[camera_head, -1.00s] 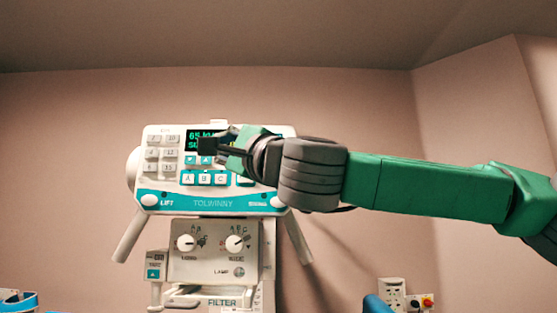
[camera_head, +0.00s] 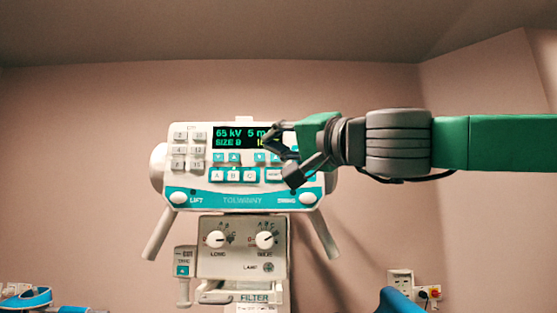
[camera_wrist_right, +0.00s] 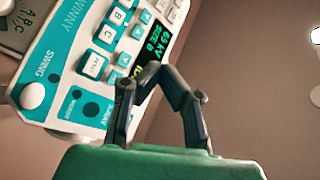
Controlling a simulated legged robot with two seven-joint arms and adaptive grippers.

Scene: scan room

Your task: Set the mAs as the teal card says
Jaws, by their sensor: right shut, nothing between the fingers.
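The white and teal control panel (camera_head: 180,178) faces me on the stand. Its display (camera_head: 233,137) shows 65 kV, a 5 with the unit cut off, and SIZE D; its right end is hidden behind my right gripper (camera_head: 279,160). That gripper is shut and empty, in front of the panel's right part. Small teal arrow buttons (camera_head: 234,158) sit under the display; those farther right are partly covered. In the right wrist view the display (camera_wrist_right: 160,45) and arrow buttons (camera_wrist_right: 138,32) lie beyond the fingers (camera_wrist_right: 150,85). I see no teal card. My left gripper is out of view.
Below the panel is a box with two knobs, LONG (camera_head: 215,240) and SIDE (camera_head: 265,240). Handles slant down at both sides. A wall socket (camera_head: 401,284) and blue items are low down. The space left of the panel is clear.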

